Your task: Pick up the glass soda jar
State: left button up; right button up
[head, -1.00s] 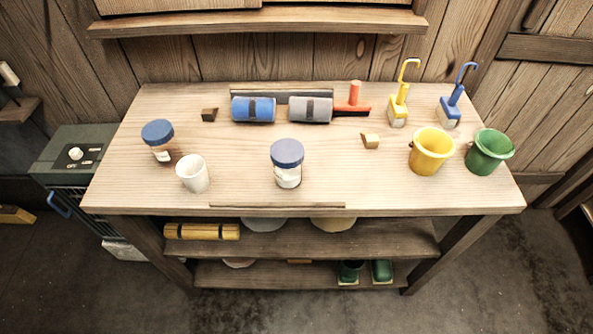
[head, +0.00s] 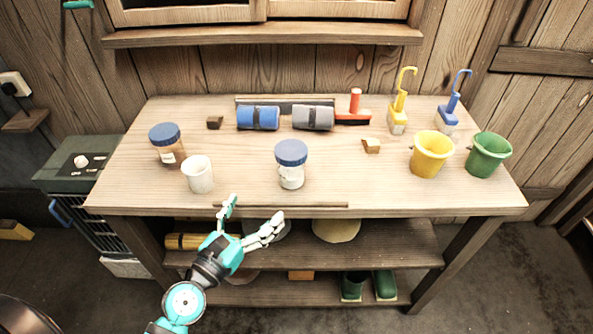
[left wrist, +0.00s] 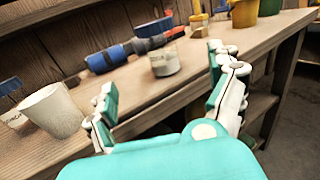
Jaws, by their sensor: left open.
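Two jars with blue lids stand upright on the workbench (head: 400,190). The middle jar (head: 291,165) has pale contents and a white label too small to read. The left jar (head: 168,146) has brown contents. I take the middle one as the soda jar; it also shows in the left wrist view (left wrist: 165,64), between my fingers and beyond them. My left gripper (head: 256,209) is open and empty at the bench's front edge, in front of and left of the middle jar, not touching it. My right gripper is in neither view.
A white cup (head: 198,175) stands left of the middle jar, near the front edge. A thin dark rod (head: 300,205) lies along that edge. Blue (head: 258,118) and grey rolls (head: 313,118) lie behind. Yellow (head: 430,155) and green buckets (head: 488,155) stand right.

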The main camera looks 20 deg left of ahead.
aim_at(284, 172)
pick_arm(q)
jog(key=p+x, duration=0.2)
jog(key=x, duration=0.8)
jog(key=shift+w, duration=0.2)
jog(key=p+x, duration=0.1)
jog(key=x, duration=0.4)
jog(key=shift+w, duration=0.2)
jog(key=shift+w+d, duration=0.1)
jog(key=shift+w, duration=0.25)
jog(key=shift+s, duration=0.1)
jog(key=shift+c, duration=0.3)
jog(key=shift+c, duration=1.1)
jog(key=c, duration=1.1)
jog(key=shift+c, duration=0.5)
jog(key=shift+r, duration=0.1)
